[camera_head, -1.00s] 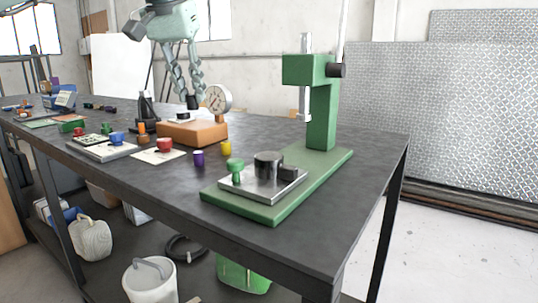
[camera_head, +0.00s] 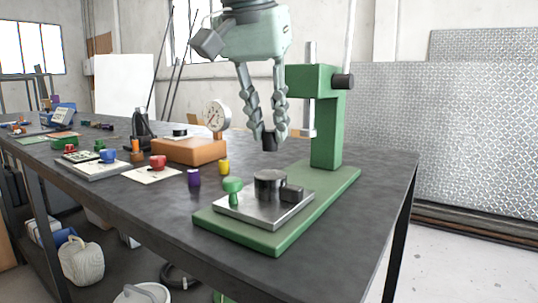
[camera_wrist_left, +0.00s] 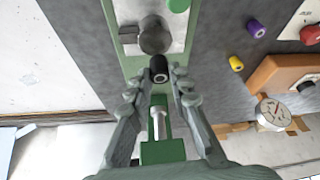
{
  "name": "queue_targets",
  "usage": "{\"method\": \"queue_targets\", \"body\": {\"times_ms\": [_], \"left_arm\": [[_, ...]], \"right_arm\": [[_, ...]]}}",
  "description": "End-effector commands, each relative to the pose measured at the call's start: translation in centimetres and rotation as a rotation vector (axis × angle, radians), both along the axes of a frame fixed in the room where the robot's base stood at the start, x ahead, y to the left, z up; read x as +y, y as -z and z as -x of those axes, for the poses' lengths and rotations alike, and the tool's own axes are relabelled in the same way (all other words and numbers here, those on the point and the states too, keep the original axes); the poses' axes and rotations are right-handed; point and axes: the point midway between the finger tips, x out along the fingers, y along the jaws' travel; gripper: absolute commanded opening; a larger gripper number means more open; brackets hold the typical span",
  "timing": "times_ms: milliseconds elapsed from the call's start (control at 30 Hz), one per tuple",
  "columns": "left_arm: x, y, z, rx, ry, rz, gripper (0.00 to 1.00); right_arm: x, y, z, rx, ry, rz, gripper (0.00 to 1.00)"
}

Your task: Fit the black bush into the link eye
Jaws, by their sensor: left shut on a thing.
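My left gripper (camera_head: 269,133) is shut on the black bush (camera_head: 269,142), a short dark cylinder held between its fingertips. The bush hangs above the press base, clear of the link eye. The link eye (camera_head: 269,184) appears as a dark grey round boss on a steel plate (camera_head: 250,214), with a dark block beside it. In the left wrist view the bush (camera_wrist_left: 159,68) shows its hollow end between the fingers, and the link eye (camera_wrist_left: 155,35) lies just beyond it. The eye's bore is not clear to see. My right gripper is not in view.
The green press (camera_head: 327,115) stands close behind the gripper, its ram (camera_head: 309,120) to the right of the fingers. A green knob (camera_head: 233,188) rises from the plate. Yellow (camera_head: 224,167) and purple (camera_head: 194,177) bushes and a dial gauge (camera_head: 216,116) stand to the left.

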Motion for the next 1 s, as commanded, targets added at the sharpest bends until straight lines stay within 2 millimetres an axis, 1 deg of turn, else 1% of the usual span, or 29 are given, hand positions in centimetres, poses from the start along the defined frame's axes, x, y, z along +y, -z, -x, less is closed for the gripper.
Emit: {"method": "queue_targets", "body": {"times_ms": [67, 233, 333, 633, 767, 1000], "left_arm": [[-0.1, 0.4, 0.2, -0.001, 0.000, 0.000, 0.00], [-0.1, 2.9, 0.3, 0.001, 0.000, -0.001, 0.00], [-0.1, 3.9, 0.2, -0.001, -0.001, 0.001, 0.00], [-0.1, 4.2, 0.2, 0.000, -0.001, 0.002, 0.00], [-0.1, 4.6, 0.2, 0.002, 0.000, 0.002, 0.00], [-0.1, 5.3, 0.2, 0.000, 0.002, 0.002, 0.00]], "right_arm": [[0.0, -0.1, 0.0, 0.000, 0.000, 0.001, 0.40], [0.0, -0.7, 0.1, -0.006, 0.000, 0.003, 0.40], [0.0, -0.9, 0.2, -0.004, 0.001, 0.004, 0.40], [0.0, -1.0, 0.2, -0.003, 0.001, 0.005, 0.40], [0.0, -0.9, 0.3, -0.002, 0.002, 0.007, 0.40], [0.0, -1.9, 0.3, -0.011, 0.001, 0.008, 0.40]]}}
